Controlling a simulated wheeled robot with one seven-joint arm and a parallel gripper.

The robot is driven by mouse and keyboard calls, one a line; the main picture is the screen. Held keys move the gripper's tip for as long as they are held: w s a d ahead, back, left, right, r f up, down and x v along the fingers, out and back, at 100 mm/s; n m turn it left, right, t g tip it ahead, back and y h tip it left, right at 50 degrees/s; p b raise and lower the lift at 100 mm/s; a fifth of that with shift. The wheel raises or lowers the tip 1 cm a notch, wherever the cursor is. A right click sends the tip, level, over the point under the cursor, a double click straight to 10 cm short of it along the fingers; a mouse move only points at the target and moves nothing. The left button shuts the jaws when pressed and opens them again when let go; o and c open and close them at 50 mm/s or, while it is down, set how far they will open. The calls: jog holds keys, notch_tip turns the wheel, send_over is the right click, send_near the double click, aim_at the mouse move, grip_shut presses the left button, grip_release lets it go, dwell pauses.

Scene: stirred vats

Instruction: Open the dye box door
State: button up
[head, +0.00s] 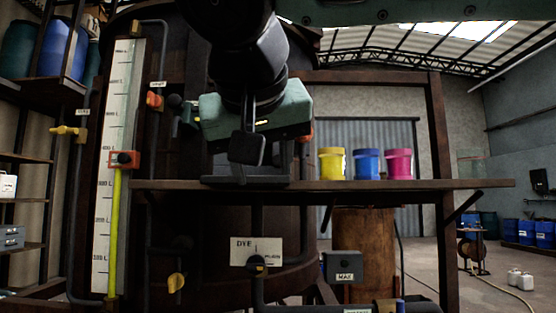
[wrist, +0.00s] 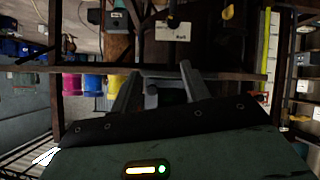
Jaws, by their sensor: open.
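My gripper (head: 247,150) is in front of the shelf, its green body hiding much of what lies behind it. In the wrist view, which is upside down, its two grey fingers stand apart and my gripper (wrist: 160,70) is open. A dark grey box (head: 280,171) stands on the shelf behind the gripper, mostly hidden; it may be the dye box. A grey shape (wrist: 165,90) shows between the fingers in the wrist view. I cannot tell whether the fingers touch it, nor make out its door or handle. A white DYE label (head: 257,251) hangs below the shelf.
Yellow (head: 332,163), blue (head: 367,164) and pink (head: 399,164) tubs stand on the shelf (head: 440,185) to the right. A large dark vat (head: 290,225) stands behind. A scale with a yellow tube (head: 115,230) and pipes with valves are at left.

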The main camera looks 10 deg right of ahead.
aim_at(278, 160)
notch_tip(278, 160, up, 10)
jog(key=s+m+t+h, duration=0.1)
jog(key=s+m+t, duration=0.1)
jog(key=s+m, duration=0.15)
jog(key=shift+m, duration=0.25)
jog(key=p+x, duration=0.3)
jog(key=x, duration=1.5)
jog(key=shift+w+f+p, duration=0.1)
jog(key=shift+p, duration=0.25)
grip_shut()
